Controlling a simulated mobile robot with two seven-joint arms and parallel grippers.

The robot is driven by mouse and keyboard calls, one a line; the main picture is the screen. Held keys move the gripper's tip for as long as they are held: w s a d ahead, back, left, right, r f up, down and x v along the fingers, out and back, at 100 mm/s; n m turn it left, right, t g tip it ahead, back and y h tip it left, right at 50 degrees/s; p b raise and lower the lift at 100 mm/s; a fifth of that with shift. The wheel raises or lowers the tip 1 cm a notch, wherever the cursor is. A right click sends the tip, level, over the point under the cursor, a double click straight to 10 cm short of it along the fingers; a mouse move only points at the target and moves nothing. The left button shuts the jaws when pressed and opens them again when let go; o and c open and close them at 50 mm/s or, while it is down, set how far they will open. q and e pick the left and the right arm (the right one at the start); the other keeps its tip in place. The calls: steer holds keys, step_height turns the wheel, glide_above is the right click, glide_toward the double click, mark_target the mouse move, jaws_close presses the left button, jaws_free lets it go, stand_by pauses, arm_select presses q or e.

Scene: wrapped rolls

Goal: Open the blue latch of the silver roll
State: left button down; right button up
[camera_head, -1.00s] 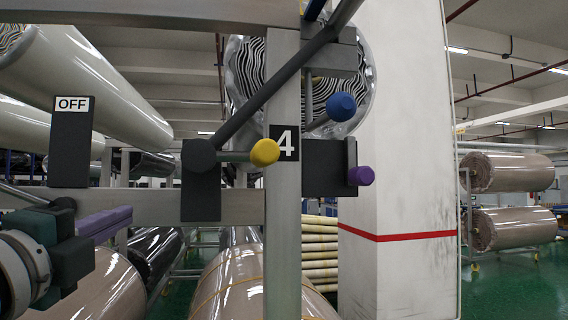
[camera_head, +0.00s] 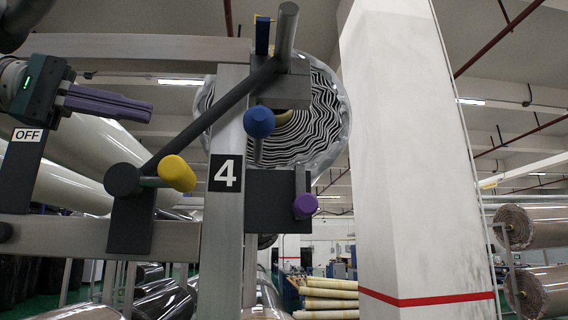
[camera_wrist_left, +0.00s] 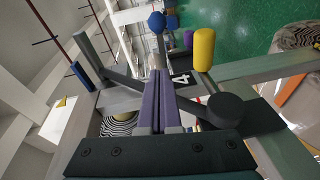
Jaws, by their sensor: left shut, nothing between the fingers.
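The silver-wrapped roll (camera_head: 330,125) shows its black-and-white wavy end behind the grey frame, right of the post marked 4. The blue knob of the latch (camera_head: 259,122) sits in front of the roll's left part, on a grey rod. In the left wrist view the blue knob (camera_wrist_left: 156,22) is beyond the fingertips. My left gripper (camera_head: 149,110), with purple fingers, is shut and empty, left of the blue knob and apart from it. Its fingers also show in the left wrist view (camera_wrist_left: 158,75). My right gripper is not in view.
A yellow knob (camera_head: 177,173) stands below my left gripper, and a purple knob (camera_head: 305,205) below right of the blue one. A dark diagonal bar (camera_head: 215,110) crosses between my gripper and the blue knob. A white pillar (camera_head: 400,130) stands to the right.

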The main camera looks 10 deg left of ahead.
arm_select(q)
steer(key=p+x, duration=0.1)
steer(key=x, duration=0.1)
steer(key=p+x, duration=0.2)
steer(key=x, duration=0.1)
steer(key=p+x, duration=0.2)
steer(key=x, duration=0.1)
steer(key=shift+d+r, duration=0.3)
steer(key=d+p, duration=0.2)
steer(key=s+d+f+p, duration=0.1)
steer(key=shift+d+f, duration=0.1)
steer(key=shift+d, duration=0.25)
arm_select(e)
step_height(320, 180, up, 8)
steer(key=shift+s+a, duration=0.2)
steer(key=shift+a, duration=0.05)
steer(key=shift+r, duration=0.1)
